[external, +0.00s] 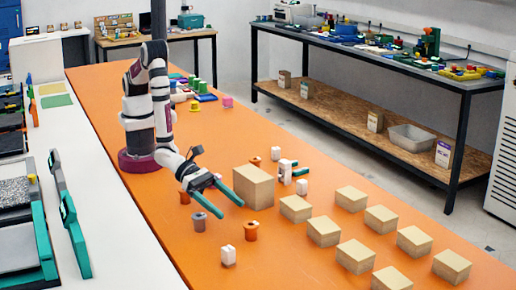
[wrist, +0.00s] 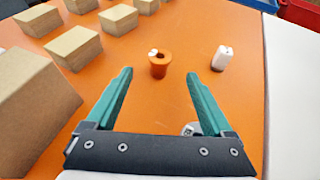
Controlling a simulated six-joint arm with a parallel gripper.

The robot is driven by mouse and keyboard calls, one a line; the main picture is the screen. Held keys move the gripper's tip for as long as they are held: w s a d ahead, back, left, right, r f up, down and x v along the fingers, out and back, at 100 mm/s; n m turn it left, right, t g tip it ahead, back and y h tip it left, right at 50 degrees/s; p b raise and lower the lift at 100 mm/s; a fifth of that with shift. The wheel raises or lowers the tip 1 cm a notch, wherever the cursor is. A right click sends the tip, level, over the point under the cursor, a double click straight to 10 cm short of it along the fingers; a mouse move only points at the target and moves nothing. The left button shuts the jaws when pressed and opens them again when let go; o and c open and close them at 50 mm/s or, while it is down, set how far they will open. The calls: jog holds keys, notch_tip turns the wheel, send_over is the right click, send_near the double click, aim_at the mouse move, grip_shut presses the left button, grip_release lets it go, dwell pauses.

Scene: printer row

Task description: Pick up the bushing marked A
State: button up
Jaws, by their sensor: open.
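An orange flanged bushing (external: 251,231) stands upright on the orange table, just beyond my gripper (external: 231,211). In the wrist view this bushing (wrist: 160,67) is ahead of my gripper (wrist: 159,74), with a small white spot at its rim. A grey bushing (external: 199,222) stands below the gripper; a grey piece, probably it, shows partly hidden at the right jaw (wrist: 190,129). I cannot read a letter A on any bushing. My gripper is open, empty and above the table.
A large tan box (external: 254,187) is close behind my gripper. Several smaller tan boxes (external: 355,256) fill the right of the table. The front left of the table is clear.

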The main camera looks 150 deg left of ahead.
aim_at(247, 223)
jog(key=x, duration=0.9)
jog(key=shift+w+a, duration=0.1)
jog(key=shift+w, duration=0.05)
grip_shut()
